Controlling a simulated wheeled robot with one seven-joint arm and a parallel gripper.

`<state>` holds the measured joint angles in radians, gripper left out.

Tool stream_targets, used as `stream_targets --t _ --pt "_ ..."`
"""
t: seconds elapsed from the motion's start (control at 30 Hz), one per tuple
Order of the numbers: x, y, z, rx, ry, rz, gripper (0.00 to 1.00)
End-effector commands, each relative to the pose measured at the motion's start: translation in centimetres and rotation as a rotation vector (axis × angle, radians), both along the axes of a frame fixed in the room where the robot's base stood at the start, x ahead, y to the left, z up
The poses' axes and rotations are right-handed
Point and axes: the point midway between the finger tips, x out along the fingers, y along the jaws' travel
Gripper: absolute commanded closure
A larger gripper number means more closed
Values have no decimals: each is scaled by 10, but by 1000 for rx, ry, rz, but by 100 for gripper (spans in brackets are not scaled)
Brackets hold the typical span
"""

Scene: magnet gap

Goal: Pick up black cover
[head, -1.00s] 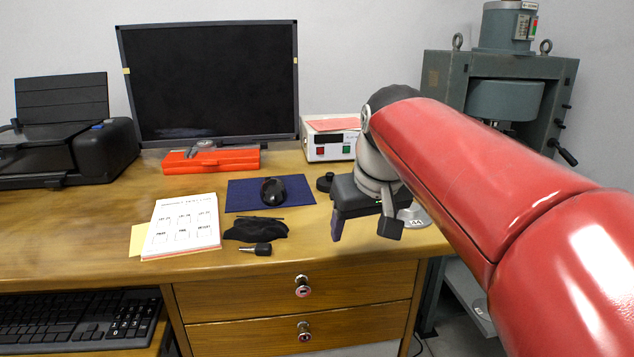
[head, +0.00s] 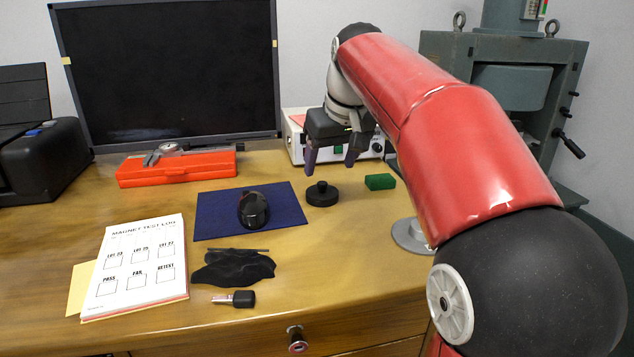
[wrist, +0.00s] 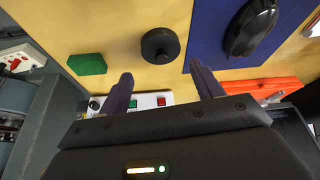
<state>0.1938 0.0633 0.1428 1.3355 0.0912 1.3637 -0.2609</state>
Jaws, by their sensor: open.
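A round black piece with a knob on top (head: 322,194), which looks like the black cover, sits on the wooden desk right of the blue mat. In the wrist view it (wrist: 160,45) lies ahead of the fingertips, between their lines. My gripper (head: 331,163) is open and empty, above and behind this piece, in front of the white box. Its two fingers also show in the wrist view (wrist: 161,76), apart from the piece. A crumpled black cloth (head: 233,268) lies near the desk's front, left of the round piece.
A green block (head: 380,182) lies close right of the round piece. A black mouse (head: 253,210) rests on the blue mat (head: 212,218). The white box (head: 295,140) and orange case (head: 175,168) stand behind. A round metal base (head: 408,236) is at right.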

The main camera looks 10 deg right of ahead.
Motion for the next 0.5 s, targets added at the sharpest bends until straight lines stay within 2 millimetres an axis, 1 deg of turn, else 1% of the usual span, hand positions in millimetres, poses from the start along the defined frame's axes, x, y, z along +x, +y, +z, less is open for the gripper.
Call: stream_targets --t 0.27,0.5 --pt "11 3 -28 0 2 0 34" --pt "27 8 -59 1 2 -1 34"
